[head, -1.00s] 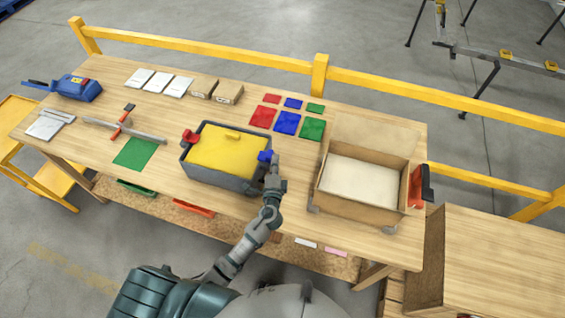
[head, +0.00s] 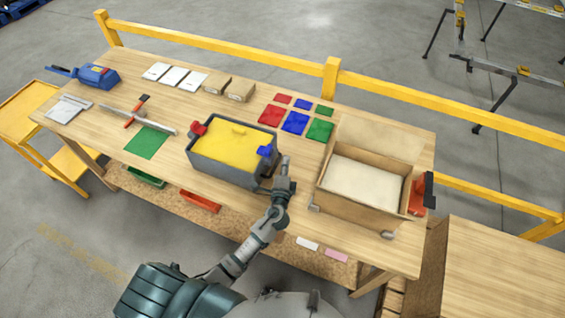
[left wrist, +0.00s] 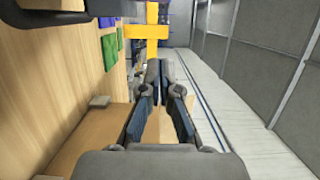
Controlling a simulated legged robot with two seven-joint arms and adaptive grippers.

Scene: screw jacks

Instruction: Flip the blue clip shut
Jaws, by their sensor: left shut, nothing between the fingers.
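The grey box (head: 222,170) with a yellow lid (head: 232,147) stands mid-table. The blue clip (head: 264,151) is at the right end of the box, against the lid's edge. The red clip (head: 198,128) is at the left end and sticks up. How far the blue clip is turned is too small to tell. My left gripper (head: 286,160) is shut and empty, just right of the blue clip, with a small gap visible between them. In the left wrist view its fingertips (left wrist: 160,68) are together and the blue clip is not seen. My right gripper is not in view.
An open cardboard box (head: 362,203) stands close to the right of my left gripper. Red, blue and green squares (head: 295,122) lie behind. A green mat (head: 147,142) and tools lie left. A yellow rail (head: 230,52) runs along the table's back.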

